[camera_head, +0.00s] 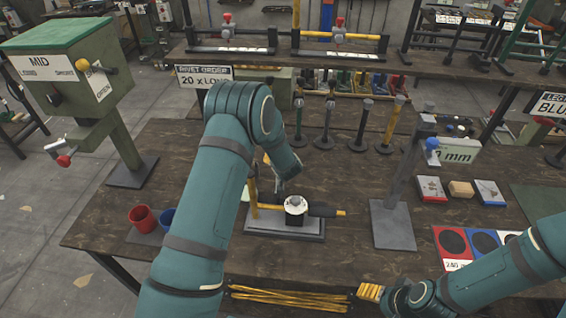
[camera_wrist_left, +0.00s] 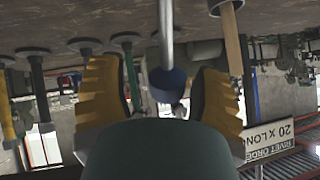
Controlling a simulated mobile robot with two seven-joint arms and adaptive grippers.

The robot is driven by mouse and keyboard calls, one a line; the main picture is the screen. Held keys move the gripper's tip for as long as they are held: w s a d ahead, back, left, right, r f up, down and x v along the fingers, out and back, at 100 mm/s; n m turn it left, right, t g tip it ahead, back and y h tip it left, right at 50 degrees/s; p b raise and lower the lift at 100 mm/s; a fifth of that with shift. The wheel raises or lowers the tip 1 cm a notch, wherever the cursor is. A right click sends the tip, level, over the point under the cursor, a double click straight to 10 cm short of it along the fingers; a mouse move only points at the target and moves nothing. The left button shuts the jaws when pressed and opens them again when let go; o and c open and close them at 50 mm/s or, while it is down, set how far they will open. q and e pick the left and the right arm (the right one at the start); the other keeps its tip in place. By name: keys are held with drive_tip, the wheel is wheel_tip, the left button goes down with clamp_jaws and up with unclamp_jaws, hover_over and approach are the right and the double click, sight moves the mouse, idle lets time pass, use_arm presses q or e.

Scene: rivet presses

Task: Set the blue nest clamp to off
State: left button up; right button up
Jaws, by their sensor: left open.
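A small fixture with a grey base (camera_head: 284,227) stands on the workbench; it holds a white-topped round nest (camera_head: 295,203) with a dark and yellow handle pointing right. In the left wrist view, which is upside down, a blue knob (camera_wrist_left: 167,82) on a metal rod sits between the yellow fingers of my open left gripper (camera_wrist_left: 160,75). I cannot tell if they touch it. That knob is hidden in the head view, where my left arm comes down beside the fixture. My right gripper (camera_head: 370,292) is low at the front edge; its fingers are bunched and their opening is unclear.
A green press (camera_head: 72,75) stands at left and a grey press post (camera_head: 393,215) with a blue knob (camera_head: 431,144) at right. Several upright tools (camera_head: 362,128) stand behind the fixture. A red cup (camera_head: 142,217) and a blue cup (camera_head: 167,218) sit left of my arm.

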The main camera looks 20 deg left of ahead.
use_arm(q)
drive_tip(key=v, duration=1)
drive_tip(key=shift+d, duration=0.1)
